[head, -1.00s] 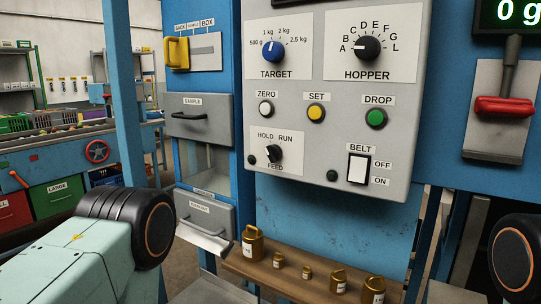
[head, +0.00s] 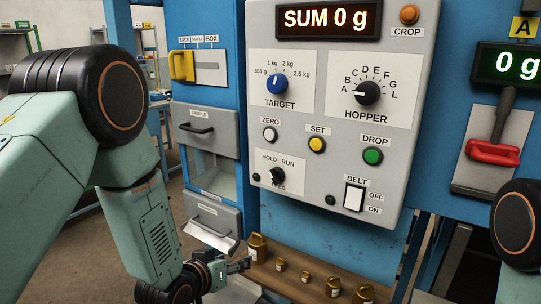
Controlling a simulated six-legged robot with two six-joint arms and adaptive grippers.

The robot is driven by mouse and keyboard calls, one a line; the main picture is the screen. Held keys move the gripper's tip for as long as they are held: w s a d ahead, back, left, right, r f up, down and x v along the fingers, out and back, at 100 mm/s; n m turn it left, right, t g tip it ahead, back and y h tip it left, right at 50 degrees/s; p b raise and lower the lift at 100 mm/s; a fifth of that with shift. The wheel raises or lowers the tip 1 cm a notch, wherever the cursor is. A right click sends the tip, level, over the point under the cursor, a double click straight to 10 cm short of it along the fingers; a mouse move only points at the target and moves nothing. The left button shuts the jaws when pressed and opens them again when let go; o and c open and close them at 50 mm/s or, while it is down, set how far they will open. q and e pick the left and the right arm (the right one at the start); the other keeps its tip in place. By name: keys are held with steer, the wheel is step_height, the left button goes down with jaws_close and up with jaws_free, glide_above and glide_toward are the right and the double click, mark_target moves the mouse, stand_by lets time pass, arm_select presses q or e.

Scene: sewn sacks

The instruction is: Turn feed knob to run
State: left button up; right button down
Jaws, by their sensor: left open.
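The feed knob (head: 277,176) is a small black knob on the grey control panel (head: 310,226), below the HOLD and RUN labels. Its pale mark seems to face left, toward the HOLD side; it is small, so the exact angle is hard to tell. The knob partly covers the FEED label. My left gripper (head: 243,266) is open and empty, low down at the left end of the wooden shelf. It is below the knob and apart from it. My right gripper is out of view; only part of my right arm shows at the right edge.
Several brass weights (head: 257,248) stand on the wooden shelf (head: 301,286) below the panel, close to my left gripper. A SAMPLE drawer (head: 207,133) and a yellow handle (head: 181,66) are left of the panel. A red-handled lever (head: 492,152) is to the right. The panel front is clear.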

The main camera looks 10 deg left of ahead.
arm_select(q)
steer(key=w+d+r+t+h, duration=0.1)
steer(key=w+r+t, duration=0.1)
steer(key=w+r, duration=0.45)
steer(key=n+t+h, duration=0.1)
steer(key=t+h, duration=0.2)
glide_toward(271, 176)
steer(key=x, duration=0.3)
steer(key=p+x, duration=0.1)
steer(key=x, duration=0.4)
steer(key=shift+d+r+p, duration=0.1)
steer(key=shift+d+p, duration=0.05)
steer(key=shift+p, duration=0.15)
steer(key=shift+x, duration=0.8)
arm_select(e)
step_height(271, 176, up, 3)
arm_select(q)
steer(key=shift+c, duration=1.3)
steer(key=c, duration=0.9)
